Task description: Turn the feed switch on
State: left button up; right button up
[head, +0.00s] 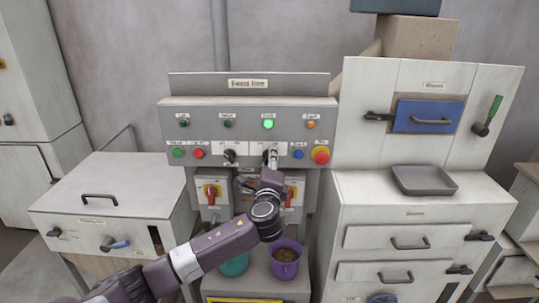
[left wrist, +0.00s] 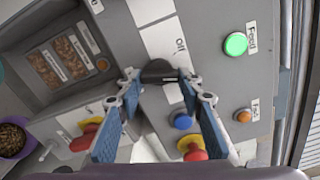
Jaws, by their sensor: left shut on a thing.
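The feed switch is a black rotary knob (left wrist: 158,70) on the grey control panel (head: 175,105), below a lit green lamp (head: 268,124) labelled Feed in the left wrist view (left wrist: 235,43). My left gripper (head: 270,156) reaches up to the panel and hides most of this knob in the head view. In the left wrist view the gripper's two blue-padded fingers (left wrist: 160,80) are shut on the knob, one tip on each side. The knob's exact pointing angle is partly hidden. My right gripper is in neither view.
A second black knob (head: 230,155) sits to the left. A blue button (head: 298,154) and a red stop button (head: 321,155) are close on the right. Red-handled switches (head: 211,192) are below. A purple bucket (head: 286,268) of pellets and a teal bucket (head: 235,265) stand under the panel.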

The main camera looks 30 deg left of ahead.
pick_arm(q)
jog(key=shift+f+m+p, duration=0.15)
jog(key=shift+m+p, duration=0.6)
jog(key=shift+m, duration=0.35)
jog(key=shift+f, duration=0.1)
jog(key=o, duration=1.2)
jog(key=shift+c, duration=0.2)
jog(key=v, duration=1.2)
